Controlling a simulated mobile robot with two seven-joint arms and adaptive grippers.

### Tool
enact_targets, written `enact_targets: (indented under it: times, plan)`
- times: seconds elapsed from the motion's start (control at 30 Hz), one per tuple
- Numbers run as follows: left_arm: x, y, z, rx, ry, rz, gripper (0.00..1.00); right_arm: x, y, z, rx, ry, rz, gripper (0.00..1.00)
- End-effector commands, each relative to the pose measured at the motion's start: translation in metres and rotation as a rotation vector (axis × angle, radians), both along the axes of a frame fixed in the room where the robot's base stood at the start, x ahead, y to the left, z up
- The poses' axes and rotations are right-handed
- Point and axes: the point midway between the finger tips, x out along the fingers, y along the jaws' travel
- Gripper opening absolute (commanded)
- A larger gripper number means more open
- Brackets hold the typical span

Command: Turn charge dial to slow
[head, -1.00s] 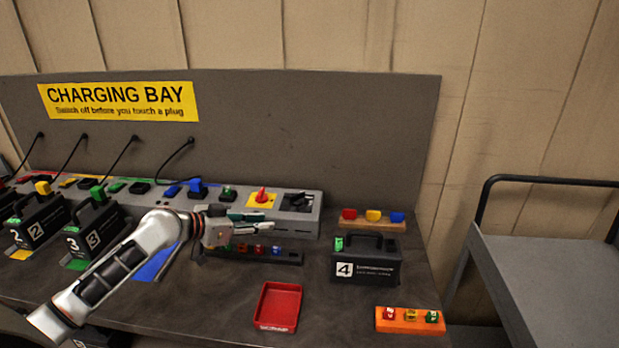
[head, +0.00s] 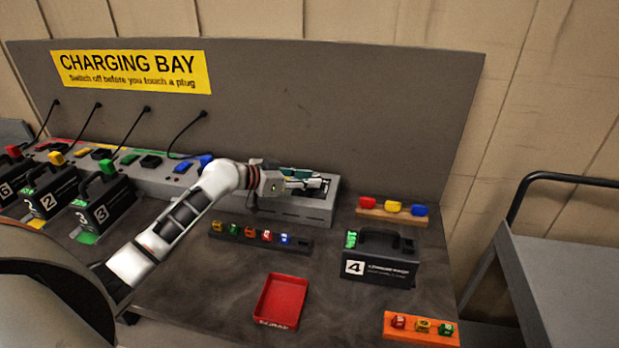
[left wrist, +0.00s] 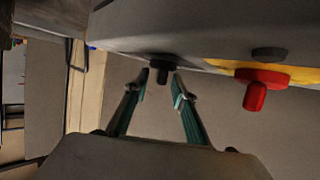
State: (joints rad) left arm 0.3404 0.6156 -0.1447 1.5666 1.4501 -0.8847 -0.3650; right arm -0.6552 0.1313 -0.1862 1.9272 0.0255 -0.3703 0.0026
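The charge dial shows as a black knob (left wrist: 164,70) on the grey charging panel (left wrist: 200,20) in the left wrist view. My left gripper (left wrist: 161,78) is open, with its two green-padded fingers apart and the knob between or just beyond their tips; contact cannot be made out. In the head view my left gripper (head: 318,184) reaches over the right end of the charging panel (head: 290,208) and mostly covers the dial. The dial's markings and setting cannot be read. My right gripper is not in view.
A red knob (left wrist: 258,88) on a yellow plate sits close beside the dial. Black battery 4 (head: 380,262), a red tray (head: 281,300), a dark rack of coloured pieces (head: 260,236) and an orange rack (head: 421,331) stand on the bench. Bare bench lies around the red tray.

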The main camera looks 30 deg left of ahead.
Motion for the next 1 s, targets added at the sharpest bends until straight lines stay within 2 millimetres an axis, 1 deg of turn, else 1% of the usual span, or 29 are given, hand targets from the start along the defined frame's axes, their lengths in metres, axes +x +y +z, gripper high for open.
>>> enact_targets:
  times: [0.1, 0.37, 0.4, 0.47, 0.8, 1.0]
  plan:
    - [0.0046, -0.0028, -0.0016, 0.0, 0.0, 0.0, 0.26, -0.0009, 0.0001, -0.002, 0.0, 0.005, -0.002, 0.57]
    - [0.005, -0.0032, -0.0024, 0.001, 0.0, 0.0, 0.26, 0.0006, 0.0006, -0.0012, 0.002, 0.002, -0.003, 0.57]
    - [0.005, -0.0033, -0.0024, 0.001, 0.0, 0.0, 0.15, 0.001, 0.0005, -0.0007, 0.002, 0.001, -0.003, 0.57]
    - [0.0049, -0.0032, -0.0024, 0.001, 0.0, 0.0, 0.0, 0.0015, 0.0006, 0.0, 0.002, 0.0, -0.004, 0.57]
    - [0.0042, -0.0037, -0.0032, 0.001, 0.002, 0.008, 0.0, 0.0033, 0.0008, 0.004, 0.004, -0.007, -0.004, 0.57]
    - [0.0035, -0.0046, -0.0035, 0.003, 0.002, 0.058, 0.0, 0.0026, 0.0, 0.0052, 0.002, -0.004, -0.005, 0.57]
